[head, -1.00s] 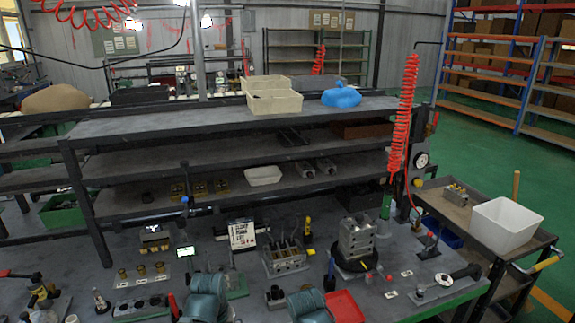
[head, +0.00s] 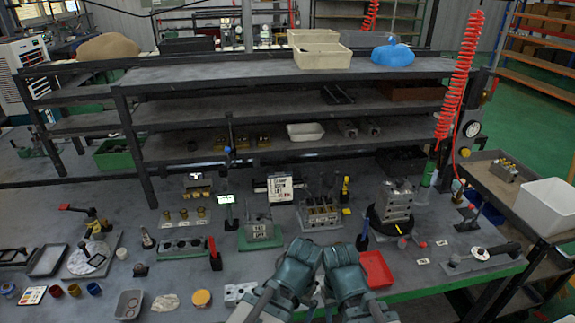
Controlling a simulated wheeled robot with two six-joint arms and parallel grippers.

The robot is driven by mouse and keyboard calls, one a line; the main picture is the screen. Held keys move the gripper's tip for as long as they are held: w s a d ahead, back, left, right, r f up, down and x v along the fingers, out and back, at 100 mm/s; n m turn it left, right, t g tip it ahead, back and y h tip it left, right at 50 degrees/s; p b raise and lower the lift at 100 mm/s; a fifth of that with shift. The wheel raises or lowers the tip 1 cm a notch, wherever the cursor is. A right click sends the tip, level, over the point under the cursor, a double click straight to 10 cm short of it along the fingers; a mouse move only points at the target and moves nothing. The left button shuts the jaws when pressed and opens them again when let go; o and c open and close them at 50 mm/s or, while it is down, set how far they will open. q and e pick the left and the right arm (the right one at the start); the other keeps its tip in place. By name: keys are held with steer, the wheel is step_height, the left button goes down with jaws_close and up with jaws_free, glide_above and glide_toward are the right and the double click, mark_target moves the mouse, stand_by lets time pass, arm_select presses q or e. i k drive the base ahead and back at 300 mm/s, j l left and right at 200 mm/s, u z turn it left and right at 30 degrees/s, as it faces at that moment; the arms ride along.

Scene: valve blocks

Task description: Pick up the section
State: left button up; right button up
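I cannot tell for certain which piece is the section. A stacked grey metal valve block (head: 397,200) stands on a black round base at the right of the bench. A rack of metal sections (head: 321,213) stands left of it. Another grey metal block (head: 258,226) stands on a green base with a label. My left gripper (head: 302,252) and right gripper (head: 342,252) are close together at the front middle of the bench, in front of the rack. My wrists hide their fingers, so opening and any held thing cannot be seen.
A red tray (head: 376,269) lies just right of my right arm. A dark blue upright tool (head: 363,236) stands behind it. A white sign (head: 280,188) stands behind the rack. Fittings (head: 185,217) and small cups (head: 74,290) lie to the left. A shelf (head: 290,110) rises behind.

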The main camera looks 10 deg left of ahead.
mark_target(257, 222)
steer(key=i+l+u, duration=0.3)
steer(key=i, duration=0.15)
steer(key=i+l+u, duration=0.35)
